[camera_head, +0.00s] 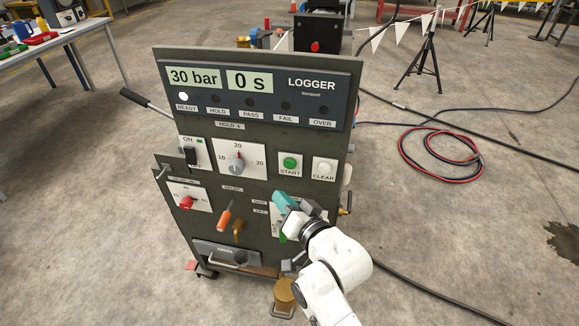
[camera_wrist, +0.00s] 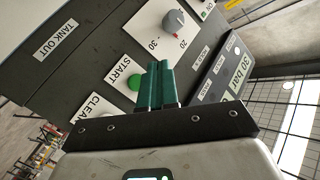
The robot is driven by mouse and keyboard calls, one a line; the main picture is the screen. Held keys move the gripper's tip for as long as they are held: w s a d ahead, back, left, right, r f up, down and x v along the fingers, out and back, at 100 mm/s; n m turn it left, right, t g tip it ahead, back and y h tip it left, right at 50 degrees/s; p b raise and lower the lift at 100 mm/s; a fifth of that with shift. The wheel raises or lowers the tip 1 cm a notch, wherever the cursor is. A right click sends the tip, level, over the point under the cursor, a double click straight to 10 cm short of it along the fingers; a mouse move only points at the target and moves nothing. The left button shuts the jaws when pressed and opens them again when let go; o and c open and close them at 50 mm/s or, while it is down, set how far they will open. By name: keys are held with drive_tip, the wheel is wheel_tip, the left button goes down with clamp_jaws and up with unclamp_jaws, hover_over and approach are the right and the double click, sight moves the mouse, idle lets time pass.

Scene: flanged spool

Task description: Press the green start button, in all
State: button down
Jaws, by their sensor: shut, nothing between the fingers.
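The green START button (camera_head: 289,162) sits on a white plate on the dark upright panel, right of the hold dial. In the wrist view the START button (camera_wrist: 133,82) shows just left of my fingers. My gripper (camera_head: 281,200) is in front of the panel, below the START button in the head view. Its teal fingers (camera_wrist: 158,66) are together with nothing between them. They look apart from the button, though the exact gap to the panel is hard to judge.
The white CLEAR button (camera_head: 323,168) is right of START. The hold dial (camera_head: 238,158) points near 20. The logger display (camera_head: 249,80) reads 30 bar and 0 s, with the READY lamp (camera_head: 183,97) lit. A red knob (camera_head: 186,202) and orange handle (camera_head: 224,218) stick out lower down.

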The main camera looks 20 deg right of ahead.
drive_tip(key=w+d+b, duration=0.2)
drive_tip(key=w+d, duration=0.2)
drive_tip(key=w, duration=0.2)
drive_tip(key=shift+d+b, duration=0.15)
drive_tip(key=shift+b, duration=0.2)
drive_tip(key=shift+w+d, duration=0.1)
idle(1.8)
drive_tip(key=shift+w+d, duration=0.15)
drive_tip(key=shift+w, duration=0.1)
drive_tip(key=shift+w+d+b, duration=0.3)
drive_tip(key=shift+w, duration=0.1)
idle(0.8)
idle(0.4)
drive_tip(key=shift+s+a+p, duration=0.5)
drive_tip(key=shift+s+p, duration=0.1)
drive_tip(key=shift+s, duration=0.2)
drive_tip(key=shift+a, duration=0.1)
drive_tip(key=s+a+p, duration=0.1)
drive_tip(key=s, duration=0.1)
drive_tip(key=s+a+p, duration=0.1)
drive_tip(key=s, duration=0.1)
drive_tip(key=shift+a+p, duration=0.4)
